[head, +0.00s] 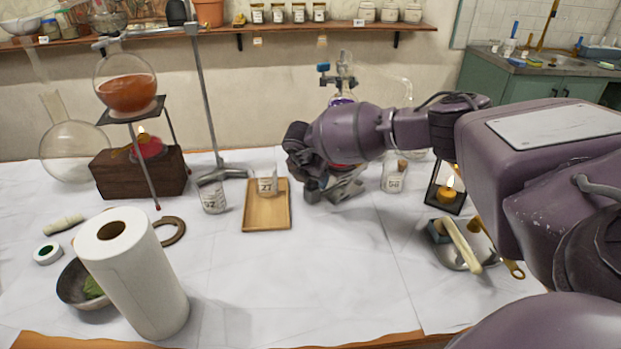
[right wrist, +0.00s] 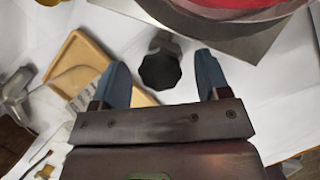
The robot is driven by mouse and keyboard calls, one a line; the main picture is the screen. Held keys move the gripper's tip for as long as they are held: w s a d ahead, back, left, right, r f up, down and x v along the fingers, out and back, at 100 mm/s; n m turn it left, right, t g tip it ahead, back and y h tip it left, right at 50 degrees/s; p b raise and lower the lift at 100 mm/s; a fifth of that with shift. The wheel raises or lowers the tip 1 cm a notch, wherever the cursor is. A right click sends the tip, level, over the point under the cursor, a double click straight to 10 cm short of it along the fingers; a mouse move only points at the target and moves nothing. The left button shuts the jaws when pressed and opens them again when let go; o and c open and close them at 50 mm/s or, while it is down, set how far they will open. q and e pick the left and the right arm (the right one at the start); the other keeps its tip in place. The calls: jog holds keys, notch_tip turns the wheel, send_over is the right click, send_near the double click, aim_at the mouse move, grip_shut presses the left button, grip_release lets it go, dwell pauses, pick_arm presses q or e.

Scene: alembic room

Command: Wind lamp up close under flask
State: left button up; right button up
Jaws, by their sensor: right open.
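A flask with purple liquid (head: 343,98) hangs at the back centre, its lower part hidden behind my right arm. Below it, a sliver of a red lamp (head: 340,165) shows; its red body (right wrist: 225,6) is at the top of the right wrist view. It stands on a grey metal jack (head: 347,190), whose plate (right wrist: 245,42) shows in the right wrist view. A black ridged knob (right wrist: 160,70) lies between the fingers of my right gripper (head: 313,188). The fingers are open, with visible gaps on both sides of the knob. My left gripper is out of view.
A wooden tray (head: 252,222) with a beaker (head: 267,185) stands left of the jack. A labelled bottle (head: 394,178) and a lantern (head: 447,190) stand to the right. A paper roll (head: 140,280) is at front left. The front centre is clear.

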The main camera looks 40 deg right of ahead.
jog(key=c, duration=0.9)
jog(key=shift+r+n+t+p, duration=0.2)
jog(key=shift+n+t+p, duration=0.1)
jog(key=shift+n+p, duration=0.4)
jog(key=shift+s+n+y, duration=0.1)
jog(key=shift+n+y, duration=0.2)
jog(key=shift+n, duration=0.1)
jog(key=shift+f+n, duration=0.2)
jog(key=shift+n, duration=0.3)
jog(key=o, duration=0.9)
jog(key=shift+d+r, duration=0.1)
jog(key=shift+r, duration=0.05)
